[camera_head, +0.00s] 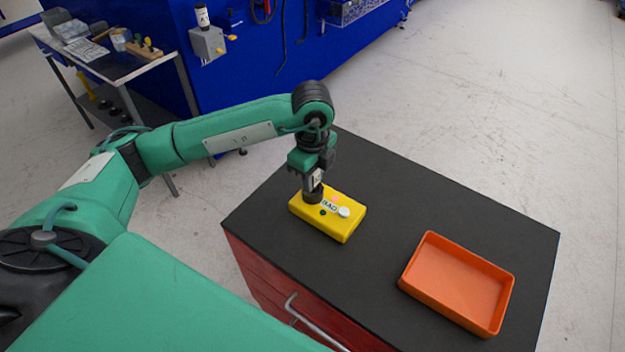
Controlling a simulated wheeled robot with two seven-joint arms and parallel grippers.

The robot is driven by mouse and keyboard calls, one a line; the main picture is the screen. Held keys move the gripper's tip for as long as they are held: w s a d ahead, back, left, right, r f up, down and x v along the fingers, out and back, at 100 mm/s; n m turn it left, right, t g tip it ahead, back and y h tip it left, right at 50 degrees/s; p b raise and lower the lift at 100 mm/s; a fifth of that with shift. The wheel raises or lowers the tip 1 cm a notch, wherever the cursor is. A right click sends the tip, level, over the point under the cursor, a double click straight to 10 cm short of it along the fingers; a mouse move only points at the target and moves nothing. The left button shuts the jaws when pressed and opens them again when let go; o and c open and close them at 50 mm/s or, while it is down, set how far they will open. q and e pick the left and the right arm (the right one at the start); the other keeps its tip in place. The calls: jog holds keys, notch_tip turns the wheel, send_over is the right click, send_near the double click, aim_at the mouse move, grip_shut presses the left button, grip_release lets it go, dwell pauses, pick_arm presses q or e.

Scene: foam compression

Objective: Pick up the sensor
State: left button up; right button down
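A yellow box (341,228) lies on the dark top of the cabinet (375,185). Its upper face carries a white label with dark letters, a white round spot, a pinkish spot and a small dark spot. I cannot tell for certain which thing is the sensor. My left gripper (313,192) points straight down over the back left part of the yellow box, at or just above its top. A short dark round piece shows at its tips; the finger gap is too small to make out. My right gripper is not in view.
An empty orange tray (407,285) stands on the cabinet top to the right of the box. The dark top between them is clear. A red cabinet front with a metal handle (315,325) is below. A side table (130,68) stands far left by a blue wall.

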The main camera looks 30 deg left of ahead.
pick_arm(q)
grip_shut()
jog(key=shift+r, duration=0.1)
jog(key=shift+r, duration=0.4)
notch_tip(320, 180, up, 19)
jog(key=b, duration=0.2)
